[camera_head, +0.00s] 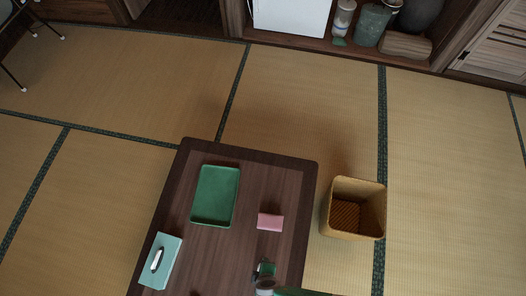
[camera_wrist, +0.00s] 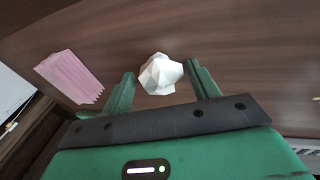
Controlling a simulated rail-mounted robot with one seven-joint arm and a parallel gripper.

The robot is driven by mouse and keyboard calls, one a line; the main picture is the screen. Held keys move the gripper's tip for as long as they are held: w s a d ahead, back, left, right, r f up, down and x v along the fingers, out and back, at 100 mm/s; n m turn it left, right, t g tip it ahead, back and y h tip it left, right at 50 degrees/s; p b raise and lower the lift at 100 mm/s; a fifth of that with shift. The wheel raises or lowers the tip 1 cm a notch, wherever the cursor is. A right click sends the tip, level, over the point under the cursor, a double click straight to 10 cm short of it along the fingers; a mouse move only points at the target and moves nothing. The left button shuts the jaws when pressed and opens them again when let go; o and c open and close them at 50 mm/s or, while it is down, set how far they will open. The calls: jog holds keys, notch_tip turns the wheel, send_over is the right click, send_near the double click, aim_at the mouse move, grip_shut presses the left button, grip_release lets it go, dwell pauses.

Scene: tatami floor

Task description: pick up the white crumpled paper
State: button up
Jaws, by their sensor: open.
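The white crumpled paper (camera_wrist: 160,74) lies on the dark wooden table (camera_wrist: 235,40) in the wrist view, a small faceted ball. My gripper (camera_wrist: 161,69) is open, with one green finger on each side of the paper. The paper sits at the fingertips, between them in the picture. I cannot tell whether either finger touches it. In the head view my gripper (camera_head: 265,270) is over the near right part of the table (camera_head: 250,157).
A pink block-like thing (camera_head: 270,222) lies on the table and shows left in the wrist view (camera_wrist: 70,77). A green tray (camera_head: 215,222) is at the far left, a teal tissue box (camera_head: 161,261) at the near left. A woven basket (camera_head: 372,229) stands on the floor right.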

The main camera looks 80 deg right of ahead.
jog(key=shift+c, duration=0.4)
jog(key=shift+r, duration=0.1)
jog(key=c, duration=0.6)
jog(key=shift+c, duration=0.2)
jog(key=shift+r+p, duration=0.3)
jog(key=shift+p, duration=0.05)
notch_tip(320, 180, up, 4)
jog(key=p, duration=0.2)
jog(key=shift+f+p, duration=0.15)
jog(key=shift+p, duration=0.25)
jog(key=s+a+p, duration=0.1)
jog(key=s+p, duration=0.2)
jog(key=s, duration=1.3)
jog(key=shift+a+r, duration=0.15)
jog(key=shift+r, duration=0.2)
